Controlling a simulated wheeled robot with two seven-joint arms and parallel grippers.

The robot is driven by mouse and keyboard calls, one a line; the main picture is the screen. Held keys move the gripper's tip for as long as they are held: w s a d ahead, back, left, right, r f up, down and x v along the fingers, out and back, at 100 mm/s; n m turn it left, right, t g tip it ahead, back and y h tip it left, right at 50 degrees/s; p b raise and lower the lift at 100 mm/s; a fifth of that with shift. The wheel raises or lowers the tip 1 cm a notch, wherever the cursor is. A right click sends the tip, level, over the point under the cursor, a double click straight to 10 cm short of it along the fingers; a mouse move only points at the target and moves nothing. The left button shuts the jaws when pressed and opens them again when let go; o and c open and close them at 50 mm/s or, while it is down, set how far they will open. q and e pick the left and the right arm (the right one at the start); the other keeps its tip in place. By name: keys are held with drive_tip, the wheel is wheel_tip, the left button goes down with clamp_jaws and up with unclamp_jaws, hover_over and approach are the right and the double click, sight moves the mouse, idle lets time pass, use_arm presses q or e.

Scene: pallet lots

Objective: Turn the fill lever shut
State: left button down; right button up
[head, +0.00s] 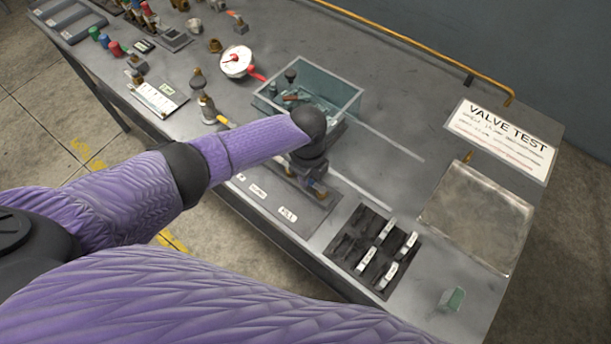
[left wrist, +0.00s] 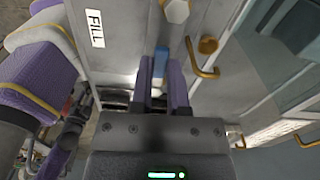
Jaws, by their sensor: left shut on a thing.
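My left gripper (head: 316,186) reaches over the bench to the valve panel near the FILL label (head: 287,214). In the left wrist view its two fingers (left wrist: 163,88) are shut on a blue lever handle (left wrist: 161,60), which shows between them. The FILL label (left wrist: 95,28) is beside the handle there. In the head view the gripper and arm hide most of the lever, so its angle is hard to tell. My right gripper is not in view.
A clear-walled tank (head: 345,97) stands just behind the gripper. A red-and-white gauge (head: 237,62) and a brass valve (head: 207,108) are to the left. A dark tray with labelled pieces (head: 345,248) lies in front, and a metal plate (head: 476,217) lies right.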

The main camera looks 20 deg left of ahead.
use_arm(q)
drive_tip(key=shift+w+m, duration=0.2)
drive_tip(key=shift+m, duration=0.2)
drive_tip(key=c, duration=0.6)
unclamp_jaws()
drive_tip(key=shift+d, duration=0.1)
